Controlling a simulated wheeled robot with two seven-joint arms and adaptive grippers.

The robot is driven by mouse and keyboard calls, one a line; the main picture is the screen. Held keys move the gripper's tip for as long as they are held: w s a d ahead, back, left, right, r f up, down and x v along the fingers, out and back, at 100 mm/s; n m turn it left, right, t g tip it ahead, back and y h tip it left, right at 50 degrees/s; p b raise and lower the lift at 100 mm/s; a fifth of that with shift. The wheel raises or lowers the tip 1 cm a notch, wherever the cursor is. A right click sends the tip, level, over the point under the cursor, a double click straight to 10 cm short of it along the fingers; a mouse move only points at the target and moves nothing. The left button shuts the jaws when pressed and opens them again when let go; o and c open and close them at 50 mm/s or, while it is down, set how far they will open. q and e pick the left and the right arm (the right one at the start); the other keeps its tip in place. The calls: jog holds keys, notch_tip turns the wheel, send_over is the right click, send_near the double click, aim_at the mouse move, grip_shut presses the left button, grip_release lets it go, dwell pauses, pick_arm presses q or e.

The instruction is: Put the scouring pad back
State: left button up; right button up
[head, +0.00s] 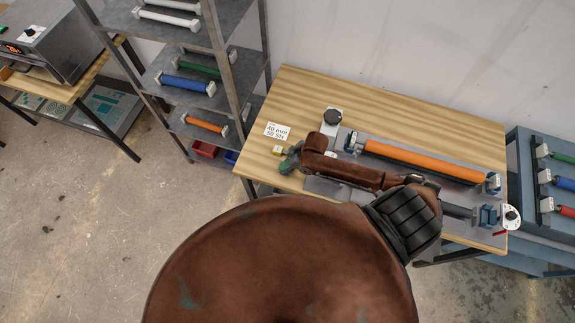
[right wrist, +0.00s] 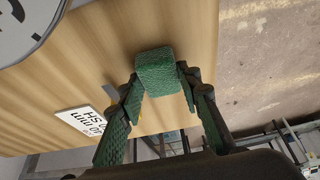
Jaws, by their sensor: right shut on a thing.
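The scouring pad is a green, rough-textured block (right wrist: 157,70) in the right wrist view. My right gripper (right wrist: 162,92) is shut on it, with one finger on each side and the pad sticking out past the fingertips. In the head view my right gripper (head: 288,162) is over the front left part of the wooden table (head: 410,110), and a bit of green shows at its tip. I cannot tell whether the pad touches the table. My left gripper is not in view.
A white label card (head: 277,131) and a small yellow-and-white item (head: 277,150) are near the gripper. The plate processor with an orange roller (head: 425,163) fills the table's right side. A grey shelf (head: 180,85) with rollers stands left; a blue rack (head: 535,205) stands right.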

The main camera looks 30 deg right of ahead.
jog(key=shift+f, duration=0.2)
jog(key=o, duration=1)
jog(key=shift+r, duration=0.1)
jog(key=v, duration=1.2)
jog(key=shift+w+r, duration=0.1)
jog(key=shift+a, duration=0.1)
